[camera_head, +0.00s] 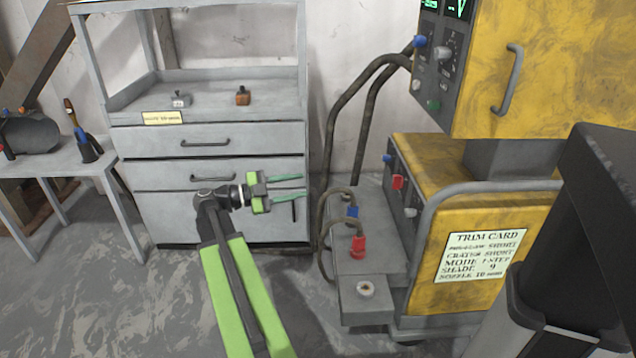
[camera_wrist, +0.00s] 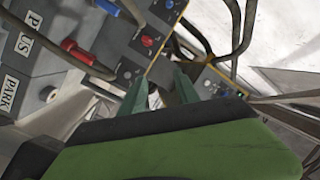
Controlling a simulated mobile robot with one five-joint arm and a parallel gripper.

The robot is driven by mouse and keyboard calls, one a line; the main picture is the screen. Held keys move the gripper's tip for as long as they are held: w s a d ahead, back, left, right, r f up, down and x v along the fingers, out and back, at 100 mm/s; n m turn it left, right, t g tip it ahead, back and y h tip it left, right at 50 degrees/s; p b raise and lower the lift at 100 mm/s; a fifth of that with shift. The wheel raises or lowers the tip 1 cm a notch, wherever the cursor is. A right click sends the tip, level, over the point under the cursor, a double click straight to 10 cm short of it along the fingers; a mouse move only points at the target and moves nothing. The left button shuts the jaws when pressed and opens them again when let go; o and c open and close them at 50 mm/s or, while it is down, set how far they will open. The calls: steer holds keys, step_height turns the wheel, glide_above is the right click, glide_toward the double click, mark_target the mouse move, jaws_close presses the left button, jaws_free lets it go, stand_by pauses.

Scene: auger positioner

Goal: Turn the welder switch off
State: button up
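The yellow welder (camera_head: 470,200) stands at the right. A red switch-like knob (camera_head: 398,182) sits on the dark front panel of its lower body. It also shows in the wrist view (camera_wrist: 147,41), beyond my fingertips. I cannot read its setting. My gripper (camera_head: 304,184) is left of that panel, in front of the grey cabinet, pointing right. Its two green fingers are apart with nothing between them. In the wrist view the gripper (camera_wrist: 160,82) also shows a gap between the fingers, and they appear clear of the panel.
A blue plug (camera_head: 352,212) and a red plug (camera_head: 358,246) with cables stand on the grey ledge (camera_head: 378,240) before the welder. Thick hoses (camera_head: 350,105) hang behind. The upper yellow unit (camera_head: 545,70) overhangs the right side. A grey cabinet (camera_head: 270,140) stands behind my gripper.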

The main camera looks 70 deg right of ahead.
steer(key=v, duration=0.8)
steer(key=shift+a, duration=0.1)
